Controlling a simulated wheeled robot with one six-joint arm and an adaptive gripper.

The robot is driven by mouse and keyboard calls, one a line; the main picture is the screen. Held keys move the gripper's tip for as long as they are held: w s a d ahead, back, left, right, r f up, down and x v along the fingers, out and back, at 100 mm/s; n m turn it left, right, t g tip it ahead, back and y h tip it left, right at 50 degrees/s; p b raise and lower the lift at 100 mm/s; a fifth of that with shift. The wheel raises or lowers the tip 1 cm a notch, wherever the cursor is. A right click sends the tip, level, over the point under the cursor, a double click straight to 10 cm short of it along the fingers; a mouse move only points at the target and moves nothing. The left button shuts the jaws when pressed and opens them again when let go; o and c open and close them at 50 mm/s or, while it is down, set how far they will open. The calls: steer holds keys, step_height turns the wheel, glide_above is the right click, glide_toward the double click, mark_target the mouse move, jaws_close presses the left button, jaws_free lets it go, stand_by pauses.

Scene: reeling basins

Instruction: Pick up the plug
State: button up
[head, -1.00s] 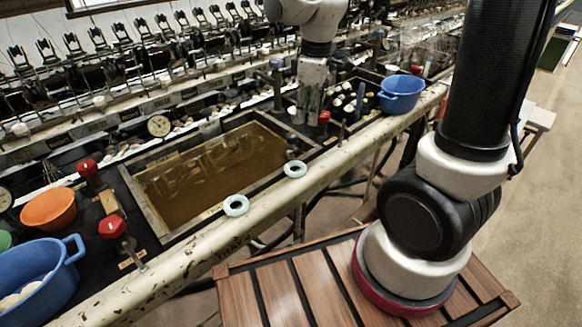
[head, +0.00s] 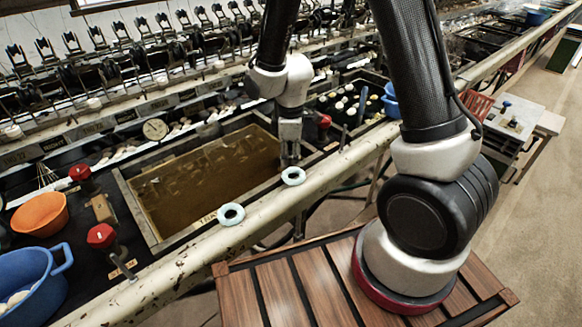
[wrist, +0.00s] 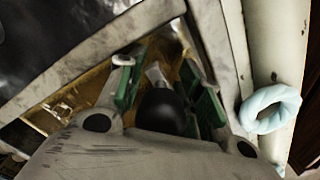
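The plug (wrist: 160,106) appears to be the dark round knob with a short pale stem in the wrist view, near the corner of the brown-water basin (head: 150,215). My gripper (wrist: 160,72) has its green-padded fingers apart on either side of it. I cannot tell whether either finger touches it. In the head view my gripper (head: 290,160) points down at the basin's right end and hides the plug.
Two pale rings (head: 231,214) and (head: 293,176) lie on the worn front rail (head: 185,255). Red-topped knobs (head: 101,235) and (head: 324,121) stand beside the basin. An orange bowl (head: 40,214) and a blue basin (head: 28,283) are at left.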

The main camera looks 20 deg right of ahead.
steer(key=shift+f, duration=0.75)
jaws_close()
